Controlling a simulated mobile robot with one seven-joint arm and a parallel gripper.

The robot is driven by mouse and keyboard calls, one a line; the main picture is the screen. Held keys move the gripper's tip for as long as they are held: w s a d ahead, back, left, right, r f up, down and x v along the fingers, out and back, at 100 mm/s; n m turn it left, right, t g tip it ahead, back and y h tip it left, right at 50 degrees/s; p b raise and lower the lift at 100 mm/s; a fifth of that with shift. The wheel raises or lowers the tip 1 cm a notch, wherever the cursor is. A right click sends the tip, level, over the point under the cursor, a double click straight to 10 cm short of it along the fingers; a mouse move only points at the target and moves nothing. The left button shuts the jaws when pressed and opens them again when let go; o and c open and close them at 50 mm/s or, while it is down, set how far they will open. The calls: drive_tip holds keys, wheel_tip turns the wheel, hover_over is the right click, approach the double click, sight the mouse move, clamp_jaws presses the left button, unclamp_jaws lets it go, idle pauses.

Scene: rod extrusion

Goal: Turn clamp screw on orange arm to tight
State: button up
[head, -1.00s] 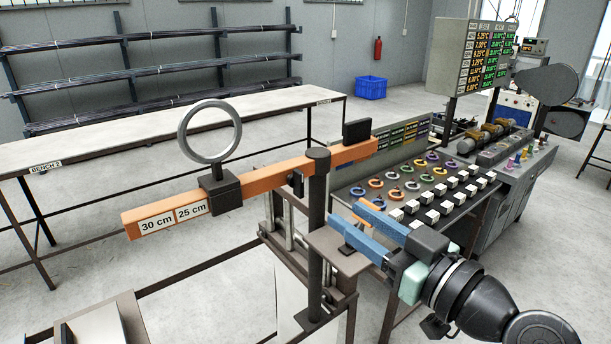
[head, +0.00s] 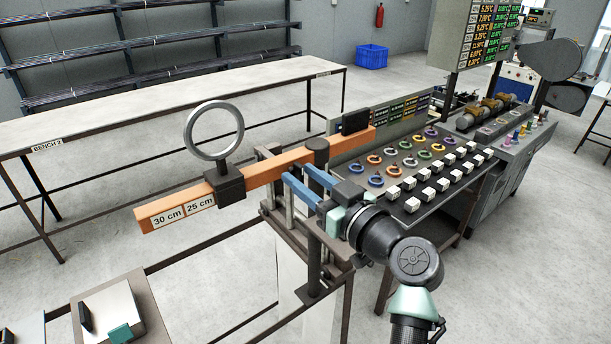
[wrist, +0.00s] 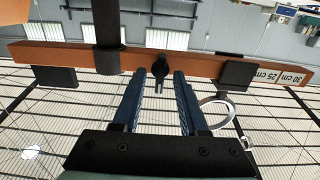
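The orange arm (head: 268,171) is a horizontal bar on a dark upright post (head: 316,205), with "30 cm" and "25 cm" labels at its left end. It also crosses the wrist view (wrist: 205,68). The black clamp screw (wrist: 160,68) is on the bar's near side, between the post and the ring's block. My gripper (wrist: 158,77) is open, its blue fingers apart on either side of the screw's lower part; contact cannot be told. In the head view, my gripper (head: 298,174) is at the bar beside the post, and the screw cannot be made out there.
A grey ring (head: 215,130) stands on a dark block (head: 225,186) along the bar. A black block (head: 355,121) is at the bar's right end. A control panel (head: 425,165) with coloured rings and white knobs is right of my gripper. A long bench (head: 130,125) stands behind.

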clamp_jaws()
drive_tip(key=m+b, duration=0.2)
drive_tip(key=m, duration=0.1)
drive_tip(key=shift+f+m, duration=0.15)
drive_tip(key=shift+m, duration=0.25)
drive_tip(key=shift+w+d+f+m+p, duration=0.1)
drive_tip(key=shift+m+p, duration=0.65)
drive_tip(key=shift+m, duration=2.8)
drive_tip(key=shift+w+d+m+p, duration=0.1)
drive_tip(key=shift+m+p, duration=0.6)
drive_tip(key=shift+m, duration=2.85)
